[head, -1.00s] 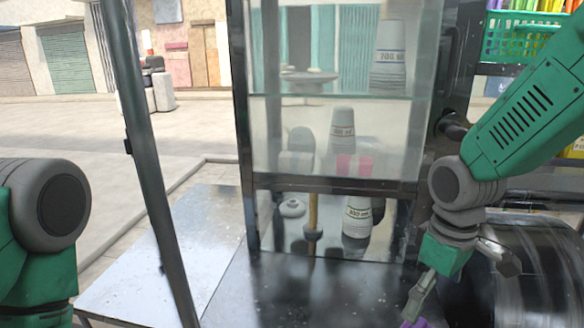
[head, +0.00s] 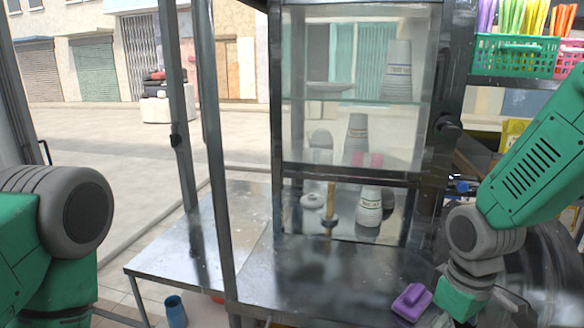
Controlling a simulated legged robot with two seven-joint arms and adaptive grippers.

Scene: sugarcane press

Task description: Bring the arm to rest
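My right arm (head: 525,175) comes in from the right, bent at its grey joint. Its gripper (head: 446,319) is at the bottom edge, beside a purple block (head: 411,302). The fingers are mostly cut off, so I cannot tell whether they are open or shut. The purple block sits at the front edge of the dark metal counter (head: 330,270); I cannot tell whether the gripper touches it. My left arm (head: 65,215) shows only as a green and grey joint at the left edge. My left gripper is out of view.
A glass cabinet (head: 278,130) with stacked cups (head: 369,207) stands on the counter. Metal posts (head: 215,150) rise left of it. A green basket (head: 515,57) is at the upper right. A blue cup (head: 175,311) stands below the side table (head: 150,262). The side table is clear.

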